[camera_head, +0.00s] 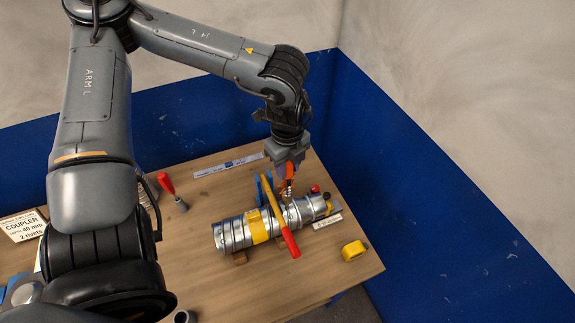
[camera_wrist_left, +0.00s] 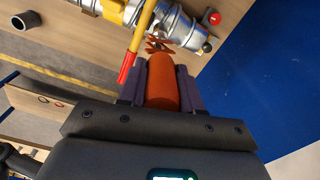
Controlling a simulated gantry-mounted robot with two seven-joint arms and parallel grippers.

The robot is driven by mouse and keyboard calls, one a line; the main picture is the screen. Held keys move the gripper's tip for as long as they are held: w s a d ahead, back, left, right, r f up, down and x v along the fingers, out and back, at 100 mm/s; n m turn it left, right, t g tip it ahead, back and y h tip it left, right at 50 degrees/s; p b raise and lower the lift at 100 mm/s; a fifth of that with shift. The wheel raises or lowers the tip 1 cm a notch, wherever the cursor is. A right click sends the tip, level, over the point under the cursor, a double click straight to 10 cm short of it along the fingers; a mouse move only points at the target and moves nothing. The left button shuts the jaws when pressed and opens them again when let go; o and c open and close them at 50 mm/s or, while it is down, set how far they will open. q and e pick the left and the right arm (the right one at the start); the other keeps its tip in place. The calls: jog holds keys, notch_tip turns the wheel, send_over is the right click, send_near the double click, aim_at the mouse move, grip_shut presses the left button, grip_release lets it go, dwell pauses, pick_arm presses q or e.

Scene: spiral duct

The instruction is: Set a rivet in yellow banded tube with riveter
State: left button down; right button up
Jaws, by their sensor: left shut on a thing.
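The silver spiral duct lies across the table with a yellow band (camera_head: 257,226) around its left part. Its metal surface also shows at the top of the left wrist view (camera_wrist_left: 177,27). My left gripper (camera_head: 288,168) points down above the right part of the duct. It is shut on an orange-handled tool (camera_wrist_left: 162,85), whose metal end reaches toward the duct; I cannot tell whether it touches. A yellow bar with a red grip (camera_head: 290,243) lies slanted across the duct beside the tool. No separate rivet can be made out. My right gripper is out of view.
Blue parts (camera_head: 265,188) stand behind the duct. A yellow tape measure (camera_head: 354,250) lies at the right front, and a red-handled tool (camera_head: 167,184) at the left. A ruler (camera_head: 228,165) lies at the back. Blue walls close off the back and right.

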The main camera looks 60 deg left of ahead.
pick_arm(q)
jog(key=shift+f, duration=0.2)
dwell(0.7)
jog(key=shift+f+b, duration=0.25)
jog(key=shift+b, duration=0.2)
dwell(0.4)
jog(key=shift+f, duration=0.1)
dwell(0.6)
jog(key=shift+r+p, duration=2.15)
jog(key=shift+r, duration=1.45)
